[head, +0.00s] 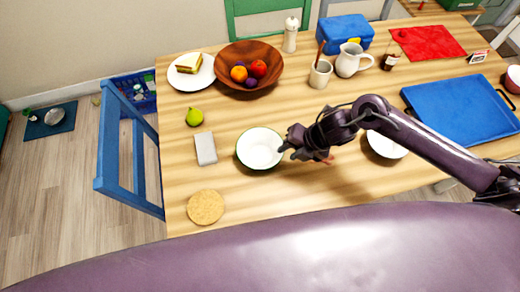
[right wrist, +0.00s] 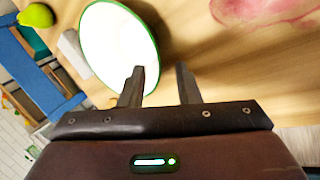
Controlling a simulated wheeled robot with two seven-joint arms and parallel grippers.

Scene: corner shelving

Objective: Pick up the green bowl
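The green bowl (head: 260,148), white inside with a thin green rim, stands upright on the wooden table. My right gripper (head: 285,151) is at the bowl's right edge in the head view. In the right wrist view the bowl (right wrist: 118,45) lies up and left, and the open fingers of the right gripper (right wrist: 160,72) point toward its near rim. The rim appears to run between the two fingertips; I cannot tell whether they touch it. Nothing is clamped. My left gripper is in neither view.
A grey block (head: 206,148), a green pear (head: 194,117) and a round cork mat (head: 205,207) lie left of the bowl. A wooden fruit bowl (head: 225,75) is behind. A white dish (head: 385,146) shows partly under my right arm. A blue tray (head: 460,108) lies right.

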